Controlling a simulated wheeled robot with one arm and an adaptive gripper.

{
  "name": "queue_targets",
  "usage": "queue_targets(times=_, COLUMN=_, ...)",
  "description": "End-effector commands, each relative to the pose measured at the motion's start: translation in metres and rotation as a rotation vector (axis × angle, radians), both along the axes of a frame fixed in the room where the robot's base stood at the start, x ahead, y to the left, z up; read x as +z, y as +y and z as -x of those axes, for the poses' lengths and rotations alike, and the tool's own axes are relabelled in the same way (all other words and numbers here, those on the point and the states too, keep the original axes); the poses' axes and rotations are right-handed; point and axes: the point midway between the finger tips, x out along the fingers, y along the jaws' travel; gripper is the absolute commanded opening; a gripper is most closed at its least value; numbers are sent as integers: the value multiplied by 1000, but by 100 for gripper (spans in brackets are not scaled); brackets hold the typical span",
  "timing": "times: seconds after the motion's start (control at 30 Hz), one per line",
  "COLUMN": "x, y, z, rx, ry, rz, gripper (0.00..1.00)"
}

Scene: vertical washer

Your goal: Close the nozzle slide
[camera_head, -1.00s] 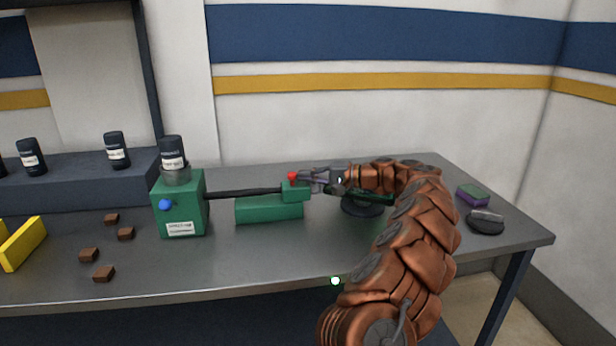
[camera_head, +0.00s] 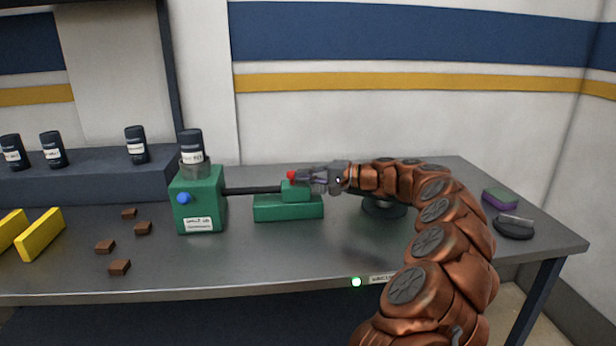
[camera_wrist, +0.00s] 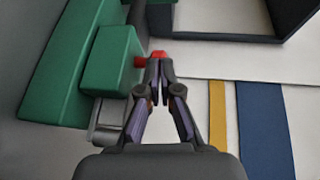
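The nozzle slide is a small green block (camera_head: 294,191) on top of a longer green base block (camera_head: 288,209), with a red knob (camera_head: 291,176) on it. A dark rod (camera_head: 252,190) runs from the slide left to the green box (camera_head: 199,200), with open space between them. My gripper (camera_head: 300,179) is at the knob from the right. In the wrist view, the fingertips (camera_wrist: 158,64) are together, and the red knob (camera_wrist: 158,53) shows just past them and beside the left one. The fingertips hide part of the knob, so I cannot tell whether any of it is pinched.
A dark bottle (camera_head: 191,145) stands upside down on the green box. Several brown blocks (camera_head: 143,228) and yellow bars (camera_head: 41,234) lie to the left. A black round object (camera_head: 384,206) sits behind my arm. The table front is mostly clear.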

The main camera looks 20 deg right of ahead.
Motion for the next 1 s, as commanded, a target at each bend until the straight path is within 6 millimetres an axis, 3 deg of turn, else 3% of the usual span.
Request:
queue_targets(times=0.17, x=2, y=-1, z=3, rx=8, ry=-1, rz=-1, gripper=0)
queue_targets(times=0.37, x=7, y=-26, z=19, rx=3, ry=-3, rz=-2, gripper=0)
queue_targets(times=0.7, x=14, y=-76, z=66, rx=-5, ry=-2, rz=-1, gripper=0)
queue_targets(times=1.0, x=19, y=-98, z=88, rx=-3, ry=-1, rz=0, gripper=0)
